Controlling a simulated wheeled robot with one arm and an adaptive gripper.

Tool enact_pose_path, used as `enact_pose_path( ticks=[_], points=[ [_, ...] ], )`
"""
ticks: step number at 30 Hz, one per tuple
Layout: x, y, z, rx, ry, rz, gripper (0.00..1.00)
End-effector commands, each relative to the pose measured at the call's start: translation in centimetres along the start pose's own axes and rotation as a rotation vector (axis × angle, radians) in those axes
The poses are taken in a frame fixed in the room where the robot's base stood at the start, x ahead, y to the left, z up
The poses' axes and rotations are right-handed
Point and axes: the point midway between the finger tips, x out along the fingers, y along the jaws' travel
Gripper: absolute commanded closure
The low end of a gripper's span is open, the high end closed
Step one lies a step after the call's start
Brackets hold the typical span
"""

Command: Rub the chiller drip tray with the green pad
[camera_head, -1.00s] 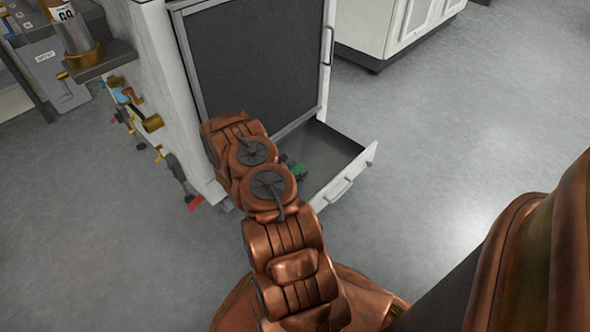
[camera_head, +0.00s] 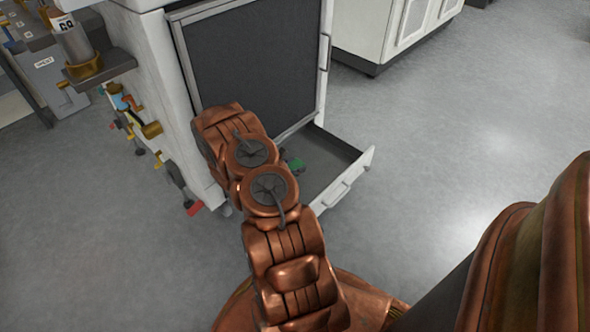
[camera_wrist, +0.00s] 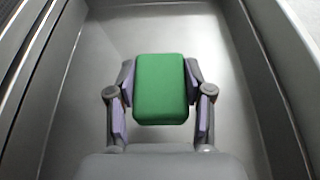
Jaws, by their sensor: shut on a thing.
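The green pad (camera_wrist: 161,88) is a rounded block held between the two fingers of my gripper (camera_wrist: 161,100) in the wrist view. My gripper is shut on its sides. The chiller drip tray (camera_head: 332,162) is a pulled-out drawer with a grey inside and a white front, low on the white cabinet. In the wrist view the tray's grey floor (camera_wrist: 222,100) lies behind the pad, with walls on both sides. A bit of the green pad (camera_head: 296,165) shows beside my arm in the head view. I cannot tell whether the pad touches the floor.
The chiller cabinet (camera_head: 250,60) with its dark door panel stands above the tray. Pipes and valves (camera_head: 150,130) stick out of its left side. Another white cabinet (camera_head: 375,30) stands behind at the right. The grey floor (camera_head: 470,130) on the right is clear.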

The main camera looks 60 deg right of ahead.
Motion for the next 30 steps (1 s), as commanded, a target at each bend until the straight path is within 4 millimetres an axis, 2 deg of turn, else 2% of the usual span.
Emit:
enact_pose_path(
  ticks=[13, 24, 30],
  points=[
    [-0.2, 0.0, 0.6, -0.001, -0.001, 0.0, 0.77],
    [-1.2, -0.1, 3.0, -0.003, -0.002, 0.0, 0.77],
    [-1.3, -0.1, 3.1, -0.003, -0.001, -0.001, 0.77]
  ],
)
